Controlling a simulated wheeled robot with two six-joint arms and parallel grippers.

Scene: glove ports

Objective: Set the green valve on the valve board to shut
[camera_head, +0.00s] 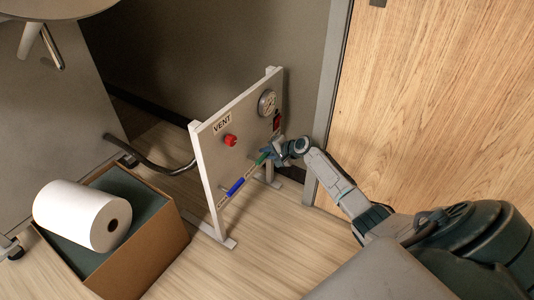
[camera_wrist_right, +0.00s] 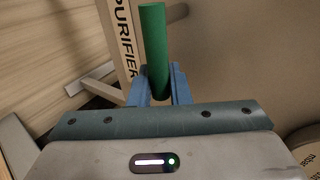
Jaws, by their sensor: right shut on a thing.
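The white valve board (camera_head: 208,157) stands upright on feet on the floor in the head view. The green valve (camera_head: 261,158) is at the board's lower right and partly hidden by my right gripper. In the right wrist view, the green valve handle (camera_wrist_right: 153,45) stands up between the blue fingers of my right gripper (camera_wrist_right: 158,92). My right gripper also shows in the head view (camera_head: 270,152), at the board's face, shut on the green handle. A blue valve (camera_head: 236,187) sits lower left on the board. My left gripper is not in view.
The board also carries a red knob (camera_head: 230,140), a gauge (camera_head: 267,103) and a red switch (camera_head: 277,122). A cardboard box (camera_head: 150,241) with a white roll (camera_head: 82,215) stands left. A wooden door (camera_head: 430,100) is at right. Floor in front of the board is clear.

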